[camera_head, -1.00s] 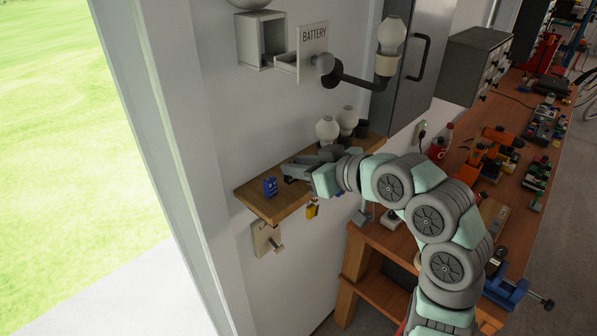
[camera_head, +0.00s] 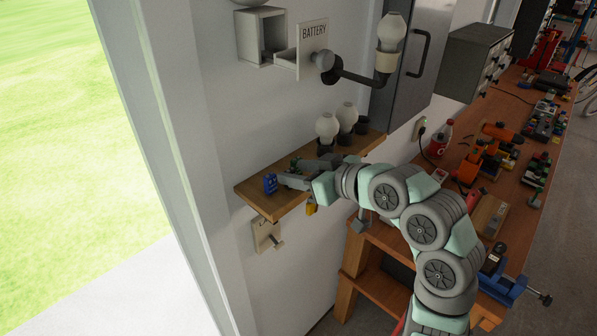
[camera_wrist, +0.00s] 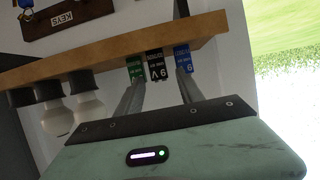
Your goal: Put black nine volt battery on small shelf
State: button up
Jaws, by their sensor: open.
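The black nine volt battery (camera_wrist: 156,65) stands at the edge of the wooden shelf in the wrist view, between a green battery (camera_wrist: 136,68) and a blue battery (camera_wrist: 183,58). In the head view it cannot be made out behind my gripper. The small wooden shelf (camera_head: 263,206) is fixed to the white wall; its edge also crosses the wrist view (camera_wrist: 105,48). My gripper (camera_head: 284,181) is open at the shelf's left part, beside the blue battery (camera_head: 270,184). In the wrist view, my fingers (camera_wrist: 159,79) reach toward the batteries with the black one between them. Contact cannot be told.
White bulbs (camera_head: 327,127) in dark holders stand on the shelf behind my gripper. Above are an open box (camera_head: 262,35), a BATTERY plate (camera_head: 313,47) and a wall lamp (camera_head: 390,35). A cluttered workbench (camera_head: 505,190) is at the right. A yellow object (camera_head: 311,208) hangs below the shelf.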

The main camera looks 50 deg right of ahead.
jog(key=shift+r, duration=0.1)
jog(key=shift+s+r, duration=0.15)
jog(key=b+v, duration=0.2)
jog(key=v, duration=0.9)
jog(key=shift+s, duration=0.3)
jog(key=shift+r, duration=0.2)
